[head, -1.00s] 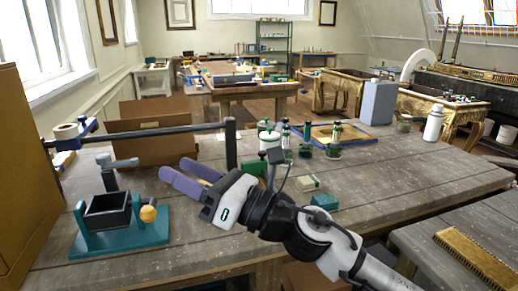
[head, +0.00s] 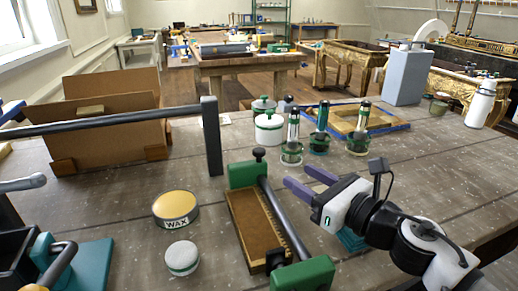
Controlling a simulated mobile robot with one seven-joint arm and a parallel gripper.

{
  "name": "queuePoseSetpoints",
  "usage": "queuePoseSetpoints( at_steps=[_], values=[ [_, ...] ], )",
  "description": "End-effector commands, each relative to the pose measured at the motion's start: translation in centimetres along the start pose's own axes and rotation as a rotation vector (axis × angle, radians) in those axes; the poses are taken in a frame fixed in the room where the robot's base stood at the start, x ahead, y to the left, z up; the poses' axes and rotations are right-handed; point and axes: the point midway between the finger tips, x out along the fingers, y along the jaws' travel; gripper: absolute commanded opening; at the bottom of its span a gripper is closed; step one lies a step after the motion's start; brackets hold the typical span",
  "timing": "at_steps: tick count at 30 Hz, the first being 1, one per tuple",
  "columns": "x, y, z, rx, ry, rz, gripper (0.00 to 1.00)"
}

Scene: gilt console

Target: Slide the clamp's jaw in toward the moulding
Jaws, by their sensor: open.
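A clamp lies on the grey wooden bench, with a green far jaw (head: 248,173) topped by a black knob, a dark bar (head: 284,220) and a green near jaw (head: 303,274). The brown moulding (head: 252,222) lies along the left of the bar, between the jaws. Its far end is close to the far jaw; I cannot tell if they touch. A small black block sits at its near end. My gripper (head: 298,174) is open and empty, its two purple fingers pointing up-left, just right of the far jaw and bar.
A wax tin (head: 176,210) and a small white round pot (head: 182,258) stand left of the moulding. Several green-banded jars (head: 291,150) stand behind the clamp. A dark post with a long arm (head: 211,135) rises at left. A teal block (head: 352,240) is partly behind my arm.

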Motion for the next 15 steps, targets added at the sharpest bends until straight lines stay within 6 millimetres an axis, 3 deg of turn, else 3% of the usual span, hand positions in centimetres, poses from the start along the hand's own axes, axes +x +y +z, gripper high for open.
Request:
queuePoseSetpoints(
  at_steps=[7, 15],
  values=[
    [1.1, 0.0, -0.1, 0.002, 0.000, 0.001, 0.45],
    [5.7, 0.1, -0.1, 0.001, 0.000, 0.004, 0.45]
  ],
)
